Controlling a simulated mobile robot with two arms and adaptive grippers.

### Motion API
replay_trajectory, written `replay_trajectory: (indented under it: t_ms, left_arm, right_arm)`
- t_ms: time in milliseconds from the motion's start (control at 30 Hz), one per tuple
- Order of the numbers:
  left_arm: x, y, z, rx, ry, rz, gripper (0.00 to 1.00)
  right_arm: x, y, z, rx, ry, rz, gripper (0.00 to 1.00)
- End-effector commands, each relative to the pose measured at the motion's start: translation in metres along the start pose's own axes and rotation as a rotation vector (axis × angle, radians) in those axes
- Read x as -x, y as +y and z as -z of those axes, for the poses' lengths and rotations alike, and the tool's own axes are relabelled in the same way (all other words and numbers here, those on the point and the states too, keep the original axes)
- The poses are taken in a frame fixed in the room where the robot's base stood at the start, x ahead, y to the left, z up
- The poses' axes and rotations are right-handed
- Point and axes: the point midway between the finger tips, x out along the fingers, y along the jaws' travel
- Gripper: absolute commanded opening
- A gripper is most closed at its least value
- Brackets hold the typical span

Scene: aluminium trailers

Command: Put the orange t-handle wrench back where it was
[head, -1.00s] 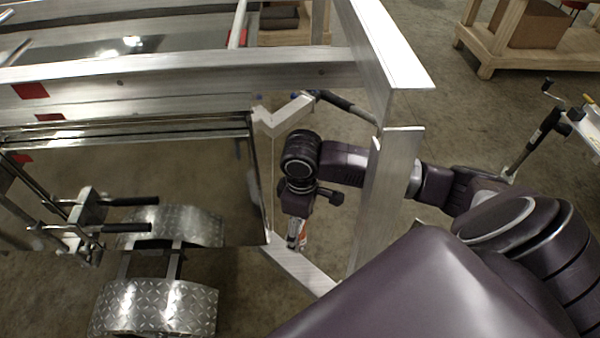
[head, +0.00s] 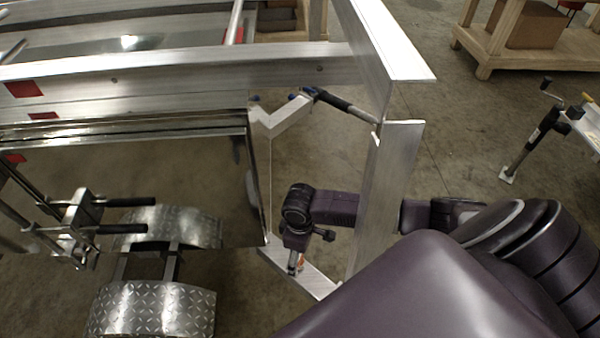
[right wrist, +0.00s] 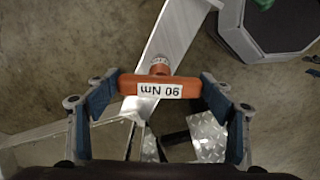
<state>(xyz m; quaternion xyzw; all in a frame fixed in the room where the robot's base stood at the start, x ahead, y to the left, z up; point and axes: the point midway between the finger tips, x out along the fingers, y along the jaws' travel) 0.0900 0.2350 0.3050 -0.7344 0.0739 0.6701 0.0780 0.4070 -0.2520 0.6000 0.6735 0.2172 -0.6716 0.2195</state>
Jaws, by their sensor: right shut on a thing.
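The orange t-handle wrench (right wrist: 205,92) has a white label reading 90 Nm on its crossbar. My right gripper (right wrist: 160,95) is shut on the two ends of that crossbar with its blue pads. In the right wrist view the wrench's round hub lies over a bare aluminium beam (right wrist: 180,35); I cannot tell whether they touch. In the head view a small orange part of the wrench (head: 300,262) shows under my right gripper (head: 296,266), just above the lower beam of the angled frame (head: 312,280). The wrench's lower end is hidden. My left gripper is out of view.
An upright aluminium beam (head: 385,190) crosses in front of my right arm. A shiny panel (head: 200,190) stands left of the gripper, with diamond-plate fenders (head: 155,310) below. A black-gripped bar (head: 345,104) is above.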

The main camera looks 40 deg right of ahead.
Motion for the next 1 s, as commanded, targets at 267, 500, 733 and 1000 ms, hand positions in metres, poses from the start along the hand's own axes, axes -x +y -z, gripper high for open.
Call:
replay_trajectory:
  t_ms: [267, 500, 733, 1000]
  left_arm:
    - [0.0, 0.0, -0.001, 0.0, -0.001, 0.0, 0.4]
    - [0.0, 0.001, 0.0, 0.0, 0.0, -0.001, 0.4]
    - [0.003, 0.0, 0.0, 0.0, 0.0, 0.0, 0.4]
    - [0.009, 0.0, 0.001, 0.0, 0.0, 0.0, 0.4]
  right_arm:
    - [-0.001, 0.0, 0.0, 0.0, 0.0, 0.0, 0.89]
    - [-0.001, 0.0, 0.0, 0.0, 0.0, -0.001, 0.92]
    - [0.014, 0.001, 0.001, 0.001, 0.004, -0.002, 0.92]
    - [0.07, 0.001, 0.001, 0.002, 0.004, -0.003, 0.92]
